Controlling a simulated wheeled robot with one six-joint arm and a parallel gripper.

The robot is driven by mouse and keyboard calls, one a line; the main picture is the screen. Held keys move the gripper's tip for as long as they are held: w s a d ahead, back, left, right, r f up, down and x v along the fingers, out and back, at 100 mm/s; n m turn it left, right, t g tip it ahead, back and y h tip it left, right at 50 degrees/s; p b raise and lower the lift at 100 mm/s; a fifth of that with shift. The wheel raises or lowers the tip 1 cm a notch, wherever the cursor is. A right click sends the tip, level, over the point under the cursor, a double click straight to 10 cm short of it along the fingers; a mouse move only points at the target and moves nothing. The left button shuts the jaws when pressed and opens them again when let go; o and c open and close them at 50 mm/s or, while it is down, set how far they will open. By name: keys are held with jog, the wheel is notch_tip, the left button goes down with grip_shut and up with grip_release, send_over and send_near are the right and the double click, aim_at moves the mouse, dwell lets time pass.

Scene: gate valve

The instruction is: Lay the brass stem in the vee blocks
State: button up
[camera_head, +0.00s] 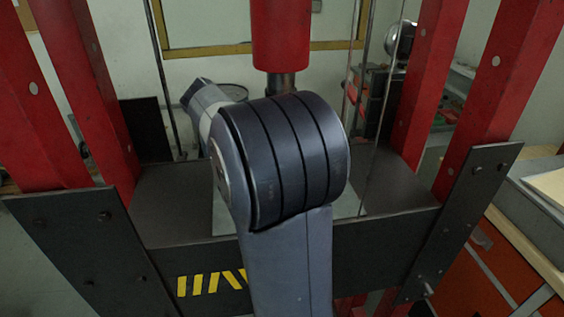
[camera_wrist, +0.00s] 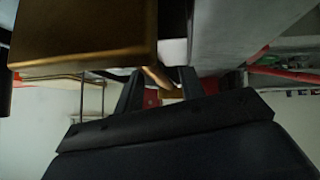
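In the wrist view, the two dark fingers of my gripper (camera_wrist: 160,88) stand apart. A thin brass-coloured rod (camera_wrist: 155,76), perhaps the brass stem, runs at a slant across the gap between them. I cannot tell whether the fingers clamp it or it lies beyond them. A large brown-gold block (camera_wrist: 85,42) fills the upper left, close to the camera; I cannot tell what it is. In the head view, my own arm covers the middle and hides my gripper and the stem. I cannot make out the vee blocks in either view.
A red press frame (camera_head: 38,95) surrounds my arm, with a red ram (camera_head: 280,35) above. Its dark bed (camera_head: 170,195) carries a pale plate (camera_head: 222,212), mostly hidden by my arm. A bench with a wooden edge (camera_head: 525,245) and orange drawers (camera_head: 500,285) stands at right.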

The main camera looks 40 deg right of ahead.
jog(key=p+v, duration=0.1)
jog(key=v, duration=0.8)
jog(key=shift+w+r, duration=0.1)
jog(key=shift+r, duration=0.15)
jog(key=shift+w+a+r+p, duration=0.35)
jog(key=shift+a+r+p, duration=0.1)
jog(key=shift+p, duration=0.6)
jog(key=shift+f, duration=0.1)
jog(key=b+x, duration=0.2)
jog(key=b, duration=0.1)
jog(key=shift+s+d+f, duration=0.1)
jog(key=shift+f, duration=0.3)
jog(key=x, duration=0.8)
jog(key=shift+s+d+r, duration=0.1)
jog(key=shift+d+r, duration=0.05)
jog(key=shift+r, duration=0.1)
